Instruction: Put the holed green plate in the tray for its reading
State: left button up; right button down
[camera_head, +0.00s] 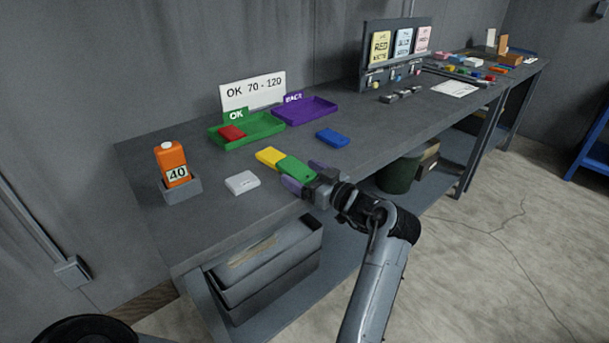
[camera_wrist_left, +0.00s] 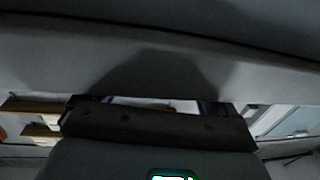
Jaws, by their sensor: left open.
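A green plate (camera_head: 294,168) lies on the grey bench; I cannot make out its hole. My left gripper (camera_head: 305,177) is open at the bench's front edge, its purple fingers on either side of the plate's near end. I cannot tell whether they touch it. A green tray (camera_head: 262,134) with an OK label holds a red plate (camera_head: 231,132). A purple tray (camera_head: 305,112) beside it looks empty; its label is hard to read. An orange gauge (camera_head: 171,158) in a grey holder reads 40. A sign (camera_head: 253,91) says OK 70 - 120. My right gripper is out of view.
A yellow plate (camera_head: 270,156) lies right beside the green one. A light grey plate (camera_head: 242,182) and a blue plate (camera_head: 332,137) lie apart from them. A card rack (camera_head: 394,55) stands farther along. The left wrist view is dark and shows no plate clearly.

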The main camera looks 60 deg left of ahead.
pick_arm(q)
jog(key=shift+f+b, duration=0.4)
jog(key=shift+b, duration=0.2)
jog(key=r+b+v, duration=0.1)
jog(key=b+v, duration=0.7)
jog(key=v, duration=0.2)
jog(key=shift+d, duration=0.4)
jog(key=shift+r, duration=0.1)
